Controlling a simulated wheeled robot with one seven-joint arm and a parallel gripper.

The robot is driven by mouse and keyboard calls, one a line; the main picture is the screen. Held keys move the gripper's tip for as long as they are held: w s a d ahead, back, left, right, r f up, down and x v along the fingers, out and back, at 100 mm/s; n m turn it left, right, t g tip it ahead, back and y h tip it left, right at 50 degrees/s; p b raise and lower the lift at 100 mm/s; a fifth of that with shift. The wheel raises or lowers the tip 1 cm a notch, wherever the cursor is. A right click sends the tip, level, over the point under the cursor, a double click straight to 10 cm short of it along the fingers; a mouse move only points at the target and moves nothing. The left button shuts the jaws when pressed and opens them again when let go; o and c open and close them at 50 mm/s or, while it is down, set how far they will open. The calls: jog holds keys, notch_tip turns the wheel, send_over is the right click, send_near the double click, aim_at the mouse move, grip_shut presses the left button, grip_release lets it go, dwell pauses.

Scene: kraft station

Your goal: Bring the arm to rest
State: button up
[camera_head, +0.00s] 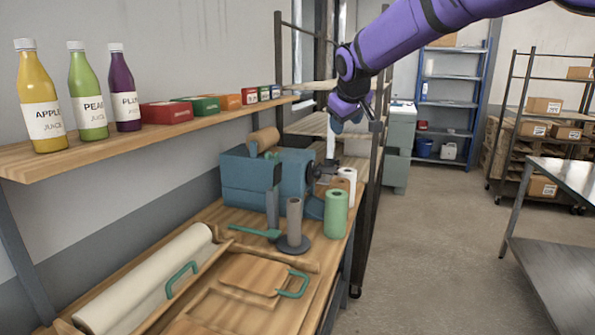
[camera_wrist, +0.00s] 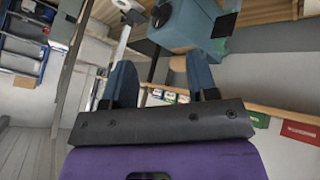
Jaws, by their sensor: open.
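My purple arm reaches in from the top right in the head view. My gripper (camera_head: 338,126) hangs at its end, in front of the shelf rack and above the right end of the workbench. In the wrist view, the two blue-grey fingers of my gripper (camera_wrist: 160,82) stand apart with nothing between them. The blue machine (camera_head: 262,182) on the bench lies below and left of my gripper. It also shows near the top of the wrist view (camera_wrist: 190,25).
A wooden shelf (camera_head: 170,145) holds juice bottles (camera_head: 88,95) and several small boxes (camera_head: 166,113). The workbench (camera_head: 325,262) bears a paper roll (camera_head: 150,280), a green roll (camera_head: 336,213) and a board (camera_head: 250,275). A metal table (camera_head: 570,178) stands right; the floor (camera_head: 430,240) between is clear.

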jog(key=s+d+r+m+g, duration=0.1)
jog(key=s+d+m, duration=0.1)
jog(key=s+d, duration=0.65)
jog(key=s+d+r+m, duration=0.2)
jog(key=s+d, duration=0.4)
jog(key=s, duration=0.6)
jog(key=s+d+f+m, duration=0.1)
jog(key=s+f, duration=0.1)
jog(key=s, duration=0.6)
jog(key=s+d+f+m+g, duration=0.1)
jog(key=s+f, duration=0.2)
jog(key=s, duration=0.5)
jog(key=s+d+f+m, duration=0.1)
jog(key=s+d+f, duration=0.1)
jog(key=s, duration=0.5)
jog(key=shift+s+f, duration=0.4)
jog(key=shift+f, duration=0.35)
